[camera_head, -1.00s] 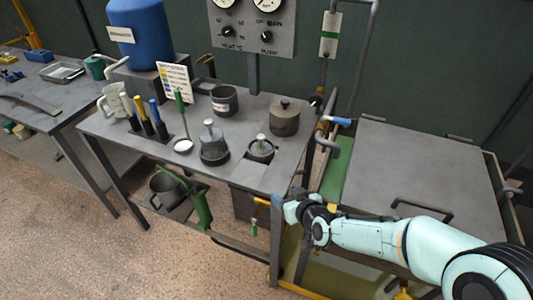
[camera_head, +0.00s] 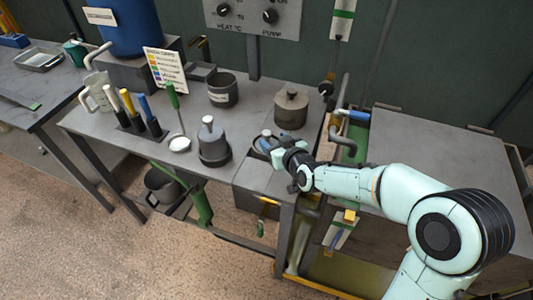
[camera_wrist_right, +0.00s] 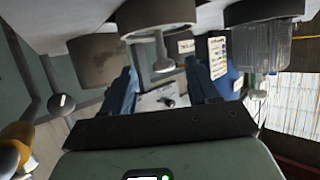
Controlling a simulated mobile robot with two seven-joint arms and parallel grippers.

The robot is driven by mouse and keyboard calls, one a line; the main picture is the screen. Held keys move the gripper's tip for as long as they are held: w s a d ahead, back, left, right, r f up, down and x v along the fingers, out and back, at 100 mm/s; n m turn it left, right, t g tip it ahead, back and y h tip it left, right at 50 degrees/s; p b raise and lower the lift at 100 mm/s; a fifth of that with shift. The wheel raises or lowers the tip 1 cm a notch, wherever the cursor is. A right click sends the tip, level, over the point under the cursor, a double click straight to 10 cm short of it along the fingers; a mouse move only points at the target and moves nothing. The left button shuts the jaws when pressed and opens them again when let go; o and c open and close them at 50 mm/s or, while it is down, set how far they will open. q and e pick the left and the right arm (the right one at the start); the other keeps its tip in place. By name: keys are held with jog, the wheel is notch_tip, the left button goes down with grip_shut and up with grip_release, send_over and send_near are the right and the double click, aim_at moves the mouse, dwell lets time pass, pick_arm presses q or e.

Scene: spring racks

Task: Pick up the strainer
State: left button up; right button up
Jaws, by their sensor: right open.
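What looks like the strainer is a round metal piece with an upright knob handle (camera_head: 265,136), seated in a round opening near the table's front right. My right gripper (camera_head: 270,149) is close in front of it and partly hides it. In the right wrist view the picture is upside down. The strainer's pale knob (camera_wrist_right: 163,63) hangs between the two blue fingers of my right gripper (camera_wrist_right: 163,80), beyond their tips. The fingers are open with nothing between them. Whether they touch the knob cannot be told. My left gripper is not in view.
A lidded pot (camera_head: 291,110) stands close behind, and a grey knobbed canister (camera_head: 213,147) stands to the left. An open pot (camera_head: 222,91), a green-handled ladle (camera_head: 173,97) and a pitcher (camera_head: 97,96) are farther left. A pipe with a blue handle (camera_head: 352,114) is at right.

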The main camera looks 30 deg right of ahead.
aim_at(268, 137)
jog(key=x, duration=0.6)
jog(key=shift+a, duration=0.15)
jog(key=shift+s, duration=0.1)
grip_shut()
